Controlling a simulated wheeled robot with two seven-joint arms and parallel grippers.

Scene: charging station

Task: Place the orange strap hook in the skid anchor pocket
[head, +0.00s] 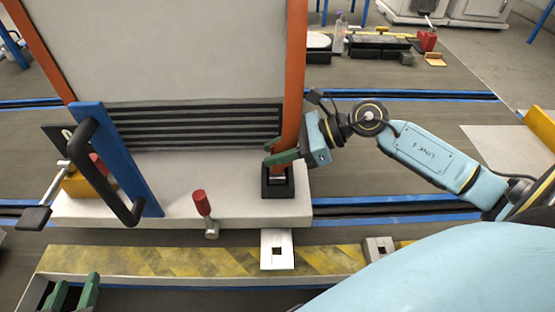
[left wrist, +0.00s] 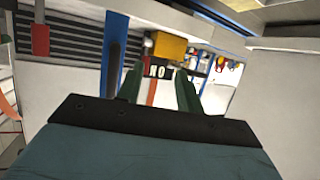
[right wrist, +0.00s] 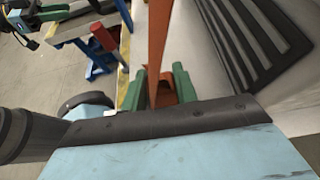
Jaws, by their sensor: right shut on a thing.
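My right gripper (head: 283,157) is shut on the orange strap hook at the lower end of the right orange strap (head: 294,75). In the right wrist view the orange hook (right wrist: 164,92) sits between the green fingers. Directly below the gripper is a black square socket (head: 277,190) on the pale skid deck, with a metallic piece inside, probably the anchor pocket. Whether the hook touches it I cannot tell. My left gripper (head: 76,295) is low at the left edge, its fingers apart and empty; they also show apart in the left wrist view (left wrist: 158,88).
A blue panel with a black handle (head: 105,165) stands at the skid's left. A white plate with a square hole (head: 277,249) lies on the yellow hazard-striped beam (head: 150,262). A grey block (head: 379,248) is right of it.

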